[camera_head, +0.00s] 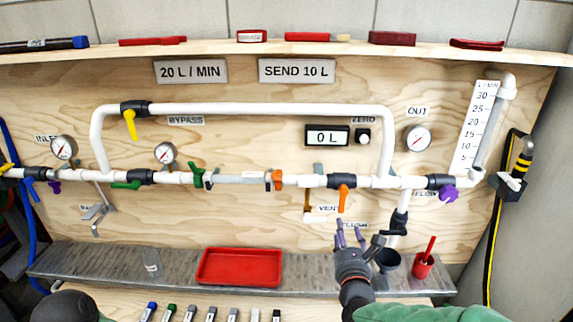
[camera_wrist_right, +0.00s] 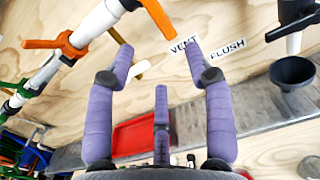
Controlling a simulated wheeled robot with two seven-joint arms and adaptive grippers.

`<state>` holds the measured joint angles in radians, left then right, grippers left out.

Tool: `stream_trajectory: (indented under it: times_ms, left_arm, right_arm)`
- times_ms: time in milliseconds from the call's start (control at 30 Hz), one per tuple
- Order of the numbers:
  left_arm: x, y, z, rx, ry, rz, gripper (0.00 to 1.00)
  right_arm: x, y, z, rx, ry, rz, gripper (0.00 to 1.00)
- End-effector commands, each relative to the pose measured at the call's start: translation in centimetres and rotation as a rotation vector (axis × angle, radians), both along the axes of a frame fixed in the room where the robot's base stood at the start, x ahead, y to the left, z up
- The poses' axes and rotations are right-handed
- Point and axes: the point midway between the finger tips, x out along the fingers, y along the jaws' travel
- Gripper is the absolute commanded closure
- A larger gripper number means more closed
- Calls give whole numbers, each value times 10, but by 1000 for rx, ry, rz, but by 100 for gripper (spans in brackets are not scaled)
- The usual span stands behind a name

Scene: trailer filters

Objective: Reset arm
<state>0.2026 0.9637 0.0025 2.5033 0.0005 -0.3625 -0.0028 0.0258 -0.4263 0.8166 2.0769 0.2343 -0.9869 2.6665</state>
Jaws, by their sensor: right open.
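My right gripper (camera_head: 350,236) has purple fingers and stands at the lower middle right of the head view, in front of the board and below the orange valve handle (camera_head: 342,196). In the right wrist view the right gripper (camera_wrist_right: 158,62) has its fingers spread open with nothing between them. An orange handle (camera_wrist_right: 155,18) and the VENT label lie beyond the fingertips there. My right arm comes in from the bottom right in a green sleeve. My left gripper is not visible; only a dark rounded part shows at the bottom left of the head view.
White pipes with coloured valves and gauges run across the board. A red tray (camera_head: 240,281) and a clear bottle (camera_head: 151,261) stand on the grey shelf (camera_head: 90,262). Right of my gripper are a dark funnel (camera_head: 388,262) and a red cup (camera_head: 422,266). Several small tools lie in front.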

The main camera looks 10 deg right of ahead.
Motion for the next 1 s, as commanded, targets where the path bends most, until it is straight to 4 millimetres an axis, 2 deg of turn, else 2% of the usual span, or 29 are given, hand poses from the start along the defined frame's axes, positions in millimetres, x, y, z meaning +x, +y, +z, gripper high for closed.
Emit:
stream_trajectory:
  times_ms: [67, 167, 367, 533, 767, 1000]
  left_arm:
    - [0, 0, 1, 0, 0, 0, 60]
    - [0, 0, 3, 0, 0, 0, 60]
    - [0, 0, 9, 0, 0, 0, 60]
    - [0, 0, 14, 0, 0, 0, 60]
    - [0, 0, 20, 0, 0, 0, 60]
    - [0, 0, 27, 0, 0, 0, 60]
  right_arm:
    - [1, 2, -7, -28, 27, 8, 47]
    - [5, 9, -29, -128, 112, 40, 47]
    - [8, 33, -102, -487, 377, 199, 47]
    - [-3, 56, -168, -809, 568, 408, 47]
    - [-39, 86, -253, -1220, 724, 775, 47]
    - [-98, 118, -330, -1598, 713, 1244, 47]
